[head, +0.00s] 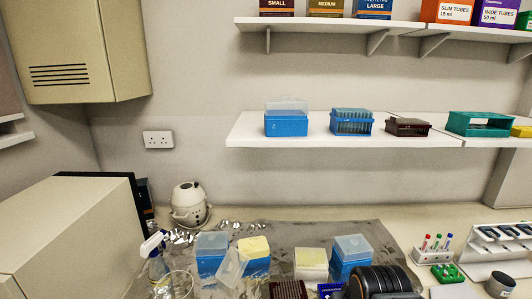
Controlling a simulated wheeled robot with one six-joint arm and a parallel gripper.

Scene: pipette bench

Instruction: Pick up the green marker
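The green marker (437,242) appears to stand upright in a small white holder (432,257) on the bench at the right, between a red-capped marker (426,242) and a blue-capped marker (448,242). The markers are small in the head view. A dark ribbed shape at the bottom edge, left of the holder, looks like part of my arm. My gripper's fingers do not show, so their opening and contents are hidden.
A green rack (447,273) sits just in front of the holder, and a white pipette stand (497,246) is to its right. Blue tip boxes (351,250) and a white box (311,264) stand to the left. A wall shelf (320,137) hangs above the bench.

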